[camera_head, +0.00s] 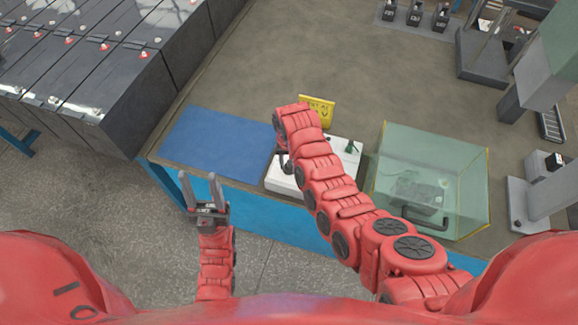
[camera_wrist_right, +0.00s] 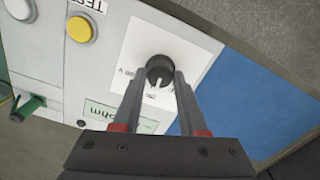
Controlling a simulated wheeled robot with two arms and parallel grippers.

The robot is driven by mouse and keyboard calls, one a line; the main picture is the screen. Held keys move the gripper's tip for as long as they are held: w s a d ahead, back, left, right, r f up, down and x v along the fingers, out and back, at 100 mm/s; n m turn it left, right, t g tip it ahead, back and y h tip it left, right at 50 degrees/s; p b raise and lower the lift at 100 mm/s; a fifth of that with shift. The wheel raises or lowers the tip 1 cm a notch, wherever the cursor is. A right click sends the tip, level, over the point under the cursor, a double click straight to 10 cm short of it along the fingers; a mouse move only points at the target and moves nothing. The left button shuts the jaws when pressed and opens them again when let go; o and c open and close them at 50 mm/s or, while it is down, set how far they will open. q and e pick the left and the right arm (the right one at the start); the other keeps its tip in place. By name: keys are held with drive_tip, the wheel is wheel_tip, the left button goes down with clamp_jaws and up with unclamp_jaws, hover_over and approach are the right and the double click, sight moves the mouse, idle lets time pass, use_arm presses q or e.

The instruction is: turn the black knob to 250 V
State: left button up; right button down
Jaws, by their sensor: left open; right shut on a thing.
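The black knob (camera_wrist_right: 159,73) sits on a white square dial plate on a white tester panel (camera_wrist_right: 120,45) in the right wrist view. My right gripper (camera_wrist_right: 161,82) is shut on the knob, with a finger on each side. A light pointer mark shows on the knob's face, but the dial's small labels are too blurred to read surely. In the head view the white tester (camera_head: 345,152) stands on the bench, mostly covered by my right arm, which hides the knob. My left gripper (camera_head: 203,186) is open and empty, in front of the bench edge.
A blue mat (camera_head: 215,145) lies left of the tester. A clear greenish box (camera_head: 430,175) with a dark handle stands to its right. A yellow sign (camera_head: 321,108) stands behind it. The panel has a yellow button (camera_wrist_right: 79,29) and a green part (camera_wrist_right: 28,107). Black battery rows (camera_head: 110,85) fill the left.

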drive_tip(key=shift+m+b, duration=0.65)
drive_tip(key=shift+m, duration=0.05)
drive_tip(key=shift+c, duration=2.2)
unclamp_jaws()
